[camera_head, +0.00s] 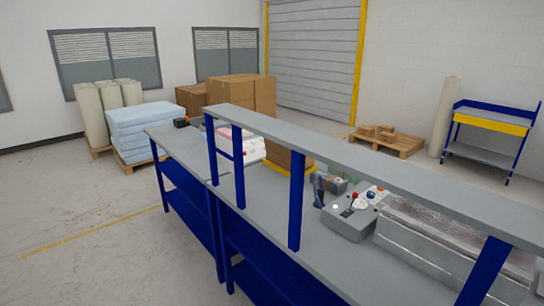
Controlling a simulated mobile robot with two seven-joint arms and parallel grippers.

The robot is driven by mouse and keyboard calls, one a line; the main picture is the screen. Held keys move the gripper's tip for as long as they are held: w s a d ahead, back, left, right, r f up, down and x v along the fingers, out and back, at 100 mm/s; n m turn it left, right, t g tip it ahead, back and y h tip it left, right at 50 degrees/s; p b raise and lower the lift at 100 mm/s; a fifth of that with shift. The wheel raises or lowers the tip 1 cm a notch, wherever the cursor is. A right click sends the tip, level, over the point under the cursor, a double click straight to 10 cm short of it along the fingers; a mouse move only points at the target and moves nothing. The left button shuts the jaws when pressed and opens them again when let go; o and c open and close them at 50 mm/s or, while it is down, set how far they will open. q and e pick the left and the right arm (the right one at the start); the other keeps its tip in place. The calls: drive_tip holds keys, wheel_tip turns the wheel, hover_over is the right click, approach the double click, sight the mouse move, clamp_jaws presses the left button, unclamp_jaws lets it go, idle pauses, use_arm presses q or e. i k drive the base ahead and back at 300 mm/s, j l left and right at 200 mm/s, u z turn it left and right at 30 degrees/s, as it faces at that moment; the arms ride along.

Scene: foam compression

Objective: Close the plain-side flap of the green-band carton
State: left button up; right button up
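A brown carton (284,157) stands on the grey workbench (240,180), partly hidden behind the raised shelf and its blue posts. A yellow edge (275,169) shows along its base. I cannot make out a green band or any flap on it, and its top is hidden. A small greenish patch (342,173) shows just right of the carton, too small to identify. Neither of my grippers is in view.
A grey raised shelf (350,152) on blue posts (297,200) runs along the bench. A grey control box (350,222) and a long metallic machine (440,245) stand at the right. Blue foam sheets (145,128) and stacked cartons (245,93) stand behind. The floor at left is clear.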

sight(283, 151)
drive_tip(key=i+j+z, duration=0.25)
drive_tip(key=j+z, duration=0.25)
drive_tip(key=i+j+z, duration=0.1)
drive_tip(key=z, duration=0.3)
drive_tip(key=j+z, duration=0.25)
drive_tip(key=z, duration=0.15)
drive_tip(key=j+z, duration=0.2)
drive_tip(key=z, duration=0.2)
drive_tip(key=j+z, duration=0.25)
drive_tip(key=j, duration=0.3)
drive_tip(key=k+j+z, duration=0.25)
drive_tip(key=j, duration=0.25)
drive_tip(key=i, duration=0.1)
